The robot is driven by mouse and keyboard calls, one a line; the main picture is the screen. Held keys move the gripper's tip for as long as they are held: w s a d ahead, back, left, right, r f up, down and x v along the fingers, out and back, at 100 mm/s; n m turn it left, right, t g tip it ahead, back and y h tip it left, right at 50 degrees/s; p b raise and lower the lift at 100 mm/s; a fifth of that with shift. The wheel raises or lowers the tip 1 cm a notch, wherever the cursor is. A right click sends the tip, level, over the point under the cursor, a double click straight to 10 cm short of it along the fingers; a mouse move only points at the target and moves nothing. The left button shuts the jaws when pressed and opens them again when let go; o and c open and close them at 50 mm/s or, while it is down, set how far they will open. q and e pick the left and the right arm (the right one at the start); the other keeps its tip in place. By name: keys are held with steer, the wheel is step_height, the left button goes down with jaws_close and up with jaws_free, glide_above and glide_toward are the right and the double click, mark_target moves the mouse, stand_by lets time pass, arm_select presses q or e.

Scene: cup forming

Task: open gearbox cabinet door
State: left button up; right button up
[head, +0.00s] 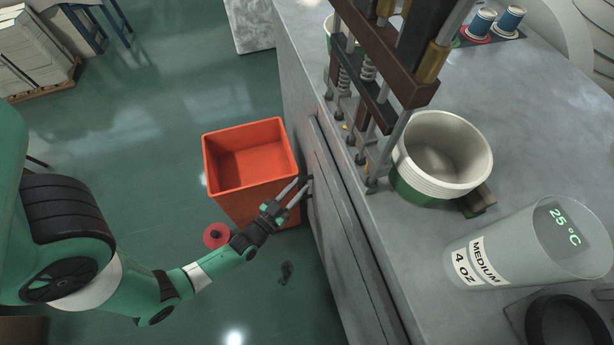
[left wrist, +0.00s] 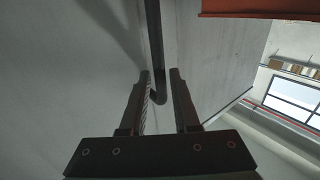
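The gearbox cabinet door appears as a grey panel (head: 345,235) on the side of the grey machine and looks closed. A dark bar handle (left wrist: 154,45) runs down the grey surface in the left wrist view, and its bent lower end lies between my fingers. My left gripper (head: 302,186) reaches the cabinet side from the left. In the left wrist view, the left gripper (left wrist: 160,75) is open, with a finger on each side of the handle and gaps visible beside it. In the head view the handle is mostly hidden by the fingertips. My right gripper is not in view.
An orange bin (head: 250,165) stands on the green floor right behind my left gripper, close to the cabinet. The floor in front of the cabinet is mostly clear.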

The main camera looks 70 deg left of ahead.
arm_select(q)
steer(key=shift+x, duration=0.8)
steer(key=shift+s+d, duration=0.1)
steer(key=shift+s, duration=0.05)
jaws_close()
stand_by(0.7)
